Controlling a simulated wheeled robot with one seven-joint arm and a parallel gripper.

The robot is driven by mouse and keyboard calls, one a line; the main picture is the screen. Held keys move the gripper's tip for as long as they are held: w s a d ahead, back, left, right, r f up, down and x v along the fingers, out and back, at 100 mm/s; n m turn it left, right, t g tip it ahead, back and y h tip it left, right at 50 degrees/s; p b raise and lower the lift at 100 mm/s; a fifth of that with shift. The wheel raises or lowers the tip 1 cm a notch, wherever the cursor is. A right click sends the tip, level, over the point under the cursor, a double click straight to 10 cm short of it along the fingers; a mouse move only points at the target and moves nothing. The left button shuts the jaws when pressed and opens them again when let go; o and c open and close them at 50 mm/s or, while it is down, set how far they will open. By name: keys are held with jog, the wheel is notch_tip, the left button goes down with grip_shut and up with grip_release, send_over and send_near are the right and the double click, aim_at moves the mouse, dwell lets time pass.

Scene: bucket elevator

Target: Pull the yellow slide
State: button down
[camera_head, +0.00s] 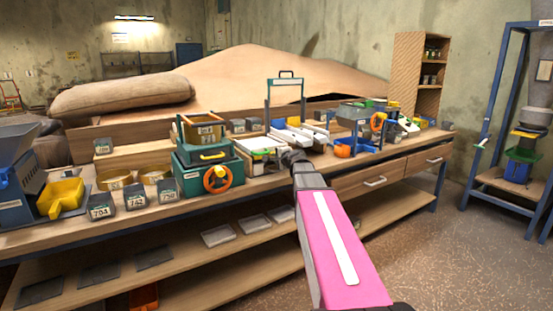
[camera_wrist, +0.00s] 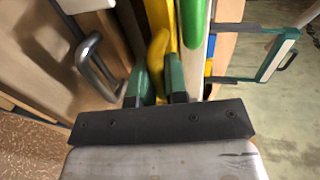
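A yellow piece (camera_wrist: 160,48), which looks like the yellow slide, lies between the two dark green fingers of my gripper (camera_wrist: 161,82) in the wrist view. The fingers stand close together, one on each side of it, and it appears to fill the gap between them. Its lower end is hidden by the dark gripper body. In the head view my gripper (camera_head: 290,158) is at the bench's front edge, beside the white-topped unit, and its fingers are too small to make out. The slide cannot be made out there.
A green box with an orange wheel (camera_head: 217,179) stands left of my gripper on the bench (camera_head: 262,184). A green-topped frame (camera_head: 286,82) rises behind; it also shows in the wrist view (camera_wrist: 272,62). A drawer handle (camera_wrist: 95,65) is close by.

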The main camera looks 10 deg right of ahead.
jog(key=shift+s+d, duration=0.25)
jog(key=shift+s, duration=0.85)
jog(key=c, duration=1.2)
grip_release()
jog(key=shift+o, duration=0.2)
jog(key=shift+s, duration=0.1)
jog(key=v, duration=1)
jog(key=shift+s, duration=0.25)
jog(key=shift+d, duration=0.1)
